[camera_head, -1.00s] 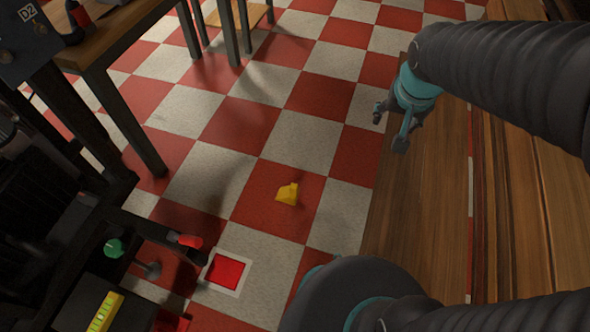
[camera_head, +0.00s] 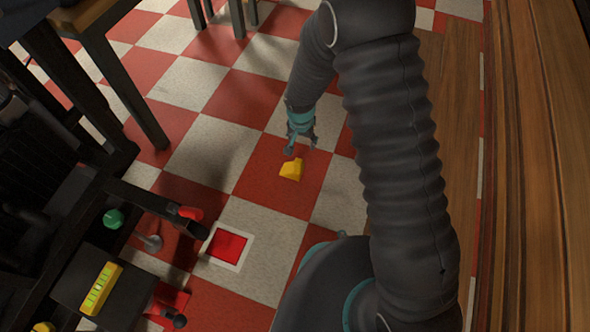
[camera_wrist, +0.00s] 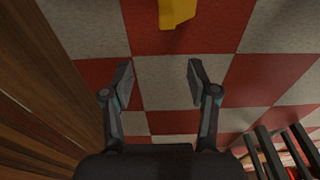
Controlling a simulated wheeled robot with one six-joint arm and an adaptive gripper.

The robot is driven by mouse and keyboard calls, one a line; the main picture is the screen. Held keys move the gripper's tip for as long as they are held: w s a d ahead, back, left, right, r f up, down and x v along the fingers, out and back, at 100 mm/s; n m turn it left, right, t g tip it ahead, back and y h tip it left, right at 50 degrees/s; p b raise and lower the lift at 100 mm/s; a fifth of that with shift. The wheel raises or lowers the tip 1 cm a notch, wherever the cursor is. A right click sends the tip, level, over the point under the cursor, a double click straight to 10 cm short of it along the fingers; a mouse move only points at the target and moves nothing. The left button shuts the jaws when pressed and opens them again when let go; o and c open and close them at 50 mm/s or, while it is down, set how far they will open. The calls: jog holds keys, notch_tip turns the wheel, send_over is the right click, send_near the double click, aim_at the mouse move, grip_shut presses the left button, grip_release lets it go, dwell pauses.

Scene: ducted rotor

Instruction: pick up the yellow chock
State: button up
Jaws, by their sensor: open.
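The yellow chock (camera_head: 291,170) lies on a red tile of the checkered floor. In the wrist view the chock (camera_wrist: 176,12) shows at the top edge, partly cut off, beyond the fingertips. My gripper (camera_head: 302,141) is over the floor just behind the chock in the head view. In the wrist view my gripper (camera_wrist: 160,82) is open, its two fingers apart with only floor showing between them.
A red square with a white border (camera_head: 228,247) is on the floor at lower left. A dark frame with a green knob (camera_head: 113,219) and a yellow level-like block (camera_head: 100,288) stands at left. A wooden table (camera_head: 92,17) is at upper left. Wooden planks (camera_head: 520,180) run along the right.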

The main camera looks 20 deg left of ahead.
aim_at(298, 161)
jog(key=f, duration=0.7)
jog(key=f+b, duration=0.1)
jog(key=f, duration=0.2)
jog(key=shift+w+a+f, duration=0.2)
jog(key=shift+w+a, duration=0.05)
jog(key=shift+a, duration=0.1)
jog(key=shift+w+a+f+b, duration=0.15)
jog(key=shift+f+b, duration=0.1)
jog(key=shift+f, duration=1.1)
jog(key=shift+w+a+f+b, duration=0.1)
jog(key=shift+a+f+b, duration=0.1)
jog(key=shift+f, duration=1.1)
grip_shut()
